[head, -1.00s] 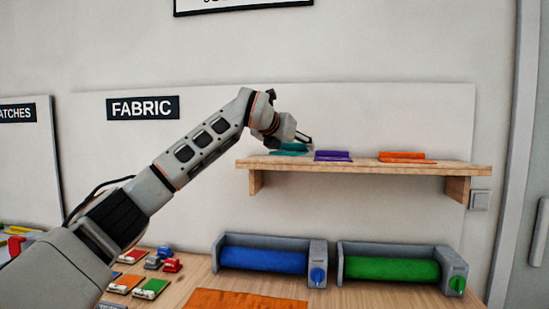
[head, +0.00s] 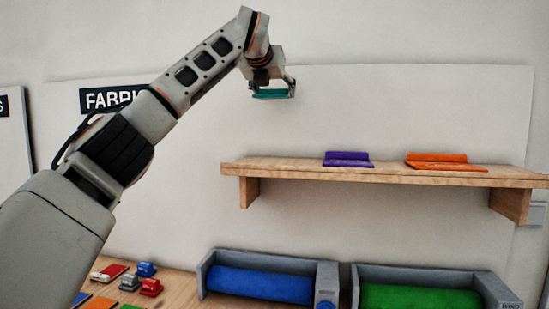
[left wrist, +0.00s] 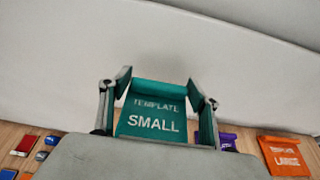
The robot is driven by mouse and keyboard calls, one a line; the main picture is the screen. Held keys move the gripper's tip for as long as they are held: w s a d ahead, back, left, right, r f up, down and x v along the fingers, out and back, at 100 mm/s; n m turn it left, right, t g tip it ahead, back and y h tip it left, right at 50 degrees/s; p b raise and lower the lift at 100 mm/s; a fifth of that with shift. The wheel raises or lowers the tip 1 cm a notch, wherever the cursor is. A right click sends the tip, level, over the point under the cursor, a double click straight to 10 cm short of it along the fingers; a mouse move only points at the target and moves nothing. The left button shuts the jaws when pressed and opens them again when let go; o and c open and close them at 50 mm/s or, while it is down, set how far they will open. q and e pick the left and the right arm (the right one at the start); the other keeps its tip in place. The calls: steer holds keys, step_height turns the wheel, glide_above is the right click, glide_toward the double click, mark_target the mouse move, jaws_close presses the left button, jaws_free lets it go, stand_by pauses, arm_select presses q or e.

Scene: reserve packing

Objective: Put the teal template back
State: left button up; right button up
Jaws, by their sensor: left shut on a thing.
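The teal template (head: 271,94) is held in my left gripper (head: 274,87), up in the air above the left end of the wooden shelf (head: 290,169). In the left wrist view the teal template (left wrist: 152,122) reads "TEMPLATE SMALL" and sits between the two fingers of my left gripper (left wrist: 156,100), which is shut on it. The shelf's left part below is bare. My right gripper is not in view.
On the shelf lie a purple template (head: 348,162) and, further right, an orange template (head: 437,167). Below stand a blue roll (head: 260,284) and a green roll (head: 415,296) in grey holders. Small coloured items lie at lower left.

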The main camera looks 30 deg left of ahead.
arm_select(q)
steer(key=b, duration=0.1)
glide_above(274, 160)
steer(key=f, duration=1.2)
steer(key=shift+w+a+f, duration=0.1)
steer(key=shift+w+a, duration=0.05)
steer(key=shift+w, duration=0.1)
steer(key=shift+f, duration=0.8)
step_height(274, 160, down, 4)
steer(key=shift+r+b, duration=0.1)
steer(key=shift+b, duration=0.2)
steer(key=o, duration=1.2)
steer(key=shift+o, duration=0.2)
